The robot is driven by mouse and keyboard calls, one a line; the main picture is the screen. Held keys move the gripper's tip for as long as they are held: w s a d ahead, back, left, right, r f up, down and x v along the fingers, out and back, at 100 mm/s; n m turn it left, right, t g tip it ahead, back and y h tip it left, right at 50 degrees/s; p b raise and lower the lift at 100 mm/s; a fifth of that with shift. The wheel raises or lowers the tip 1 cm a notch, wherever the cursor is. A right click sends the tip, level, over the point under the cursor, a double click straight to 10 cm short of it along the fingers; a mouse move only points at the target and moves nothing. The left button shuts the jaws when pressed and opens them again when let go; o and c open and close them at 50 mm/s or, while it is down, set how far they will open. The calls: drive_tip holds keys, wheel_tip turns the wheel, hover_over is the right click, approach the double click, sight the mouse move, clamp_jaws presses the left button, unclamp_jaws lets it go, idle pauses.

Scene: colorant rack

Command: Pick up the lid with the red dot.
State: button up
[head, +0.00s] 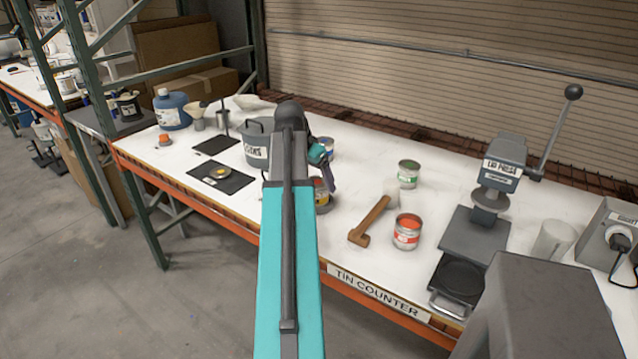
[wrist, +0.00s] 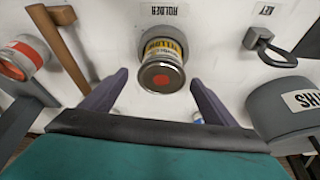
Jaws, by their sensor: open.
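The lid with the red dot (wrist: 161,78) is a round metal disc on top of a yellow-labelled tin (wrist: 163,48). The tin stands in a round grey holder (wrist: 146,38) on the white counter. My gripper (wrist: 158,77) is open, with one dark finger on each side of the lid and visible gaps between. I cannot tell the height of the fingertips against the lid. In the head view my gripper (head: 328,180) is over the yellow tin (head: 321,188), which my arm partly hides; the red dot is not visible there.
The lid press (head: 490,190) is farther right. A grey canister (wrist: 295,105) is close on the wrist view's right, near a grey key tool (wrist: 270,48).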

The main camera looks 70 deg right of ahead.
sight(316, 183)
drive_tip(key=shift+c, duration=0.3)
drive_tip(key=c, duration=1)
drive_tip(key=shift+r, duration=0.15)
drive_tip(key=shift+r+b, duration=0.65)
drive_tip(key=shift+r, duration=0.9)
drive_tip(key=w+a+r+b, duration=0.1)
drive_tip(key=w+a+b, duration=0.1)
drive_tip(key=a, duration=1.3)
drive_tip(key=shift+w+a+r+b, duration=0.3)
drive_tip(key=shift+w+a+b, duration=0.1)
drive_tip(key=shift+b, duration=0.05)
drive_tip(key=shift+w, duration=0.1)
